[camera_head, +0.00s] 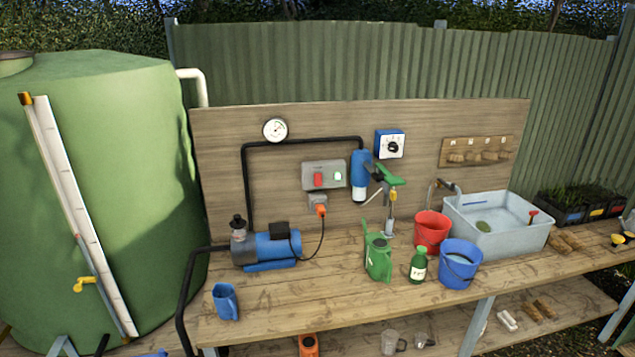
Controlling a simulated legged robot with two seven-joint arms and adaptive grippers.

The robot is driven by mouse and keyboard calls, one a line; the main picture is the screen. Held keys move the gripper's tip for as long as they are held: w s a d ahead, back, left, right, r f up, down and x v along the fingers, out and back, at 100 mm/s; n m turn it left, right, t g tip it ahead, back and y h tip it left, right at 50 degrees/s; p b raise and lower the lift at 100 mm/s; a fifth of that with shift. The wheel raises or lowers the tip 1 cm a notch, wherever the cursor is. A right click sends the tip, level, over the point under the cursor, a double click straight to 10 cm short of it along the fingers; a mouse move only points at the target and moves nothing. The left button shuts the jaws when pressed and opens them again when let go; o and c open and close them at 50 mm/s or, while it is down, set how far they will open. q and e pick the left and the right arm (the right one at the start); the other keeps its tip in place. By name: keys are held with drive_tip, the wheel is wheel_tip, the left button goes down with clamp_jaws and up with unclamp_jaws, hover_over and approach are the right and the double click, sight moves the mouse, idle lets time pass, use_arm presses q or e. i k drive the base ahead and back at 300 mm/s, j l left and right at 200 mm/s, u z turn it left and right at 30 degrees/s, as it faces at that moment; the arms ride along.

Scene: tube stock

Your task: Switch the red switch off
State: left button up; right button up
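The red switch (318,179) sits on the left part of a grey switch box (311,168) fixed to the wooden back panel. A green button (338,176) with a pale, bright centre is to its right on the same box. Whether the red switch is pressed or raised is too small to tell. Below the box is a grey socket (317,199) with an orange plug (321,211), whose black cable runs down to the blue pump (277,246). Nothing covers the switch. Neither of my grippers shows in this view.
The wooden bench (330,293) is clear at its front middle. A blue jug (225,301), green watering can (378,258), green bottle (418,266), red bucket (431,231) and blue bucket (460,264) stand on it. A green tank (120,170) is at left, a sink (497,224) at right.

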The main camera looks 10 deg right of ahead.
sight(318, 177)
drive_tip(key=l+u, duration=0.1)
drive_tip(key=u, duration=0.3)
drive_tip(key=i+l+u, duration=0.1)
drive_tip(key=u, duration=0.35)
drive_tip(key=l+u, duration=0.25)
drive_tip(key=l, duration=0.35)
drive_tip(key=l+u, duration=0.25)
drive_tip(key=l, duration=0.4)
drive_tip(key=k+l+u, duration=0.1)
drive_tip(key=l+u, duration=0.15)
drive_tip(key=l, duration=0.35)
drive_tip(key=k+l, duration=0.1)
drive_tip(key=l, duration=0.5)
